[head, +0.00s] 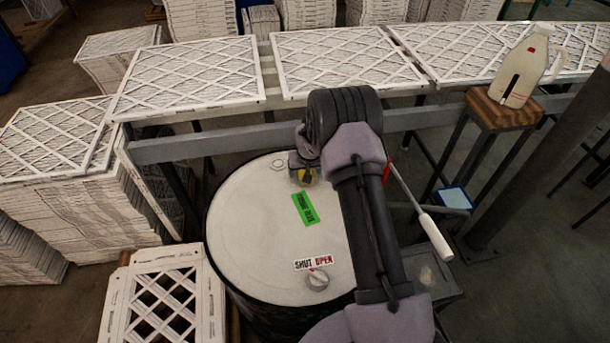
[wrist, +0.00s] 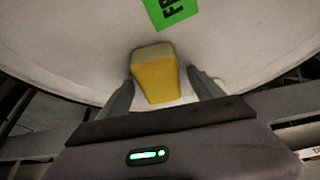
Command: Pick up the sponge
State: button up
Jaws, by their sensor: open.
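The sponge is a small yellow block with a paler greyish end face. In the wrist view the sponge (wrist: 156,78) lies on the white drum lid (wrist: 80,60), between the two fingers of my gripper (wrist: 160,88). The fingers stand open on either side of it, with a small gap showing at each side.
A green label (head: 305,210) and a SHUT/OPEN knob (head: 317,280) are on the lid. A rail with framed filters (head: 190,75) runs behind the drum. A white jug (head: 520,70) stands on a wooden stool (head: 503,108) at right. A white-handled lever (head: 435,237) is right of my arm.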

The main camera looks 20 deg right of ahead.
jog(key=shift+r, duration=0.1)
jog(key=c, duration=1.5)
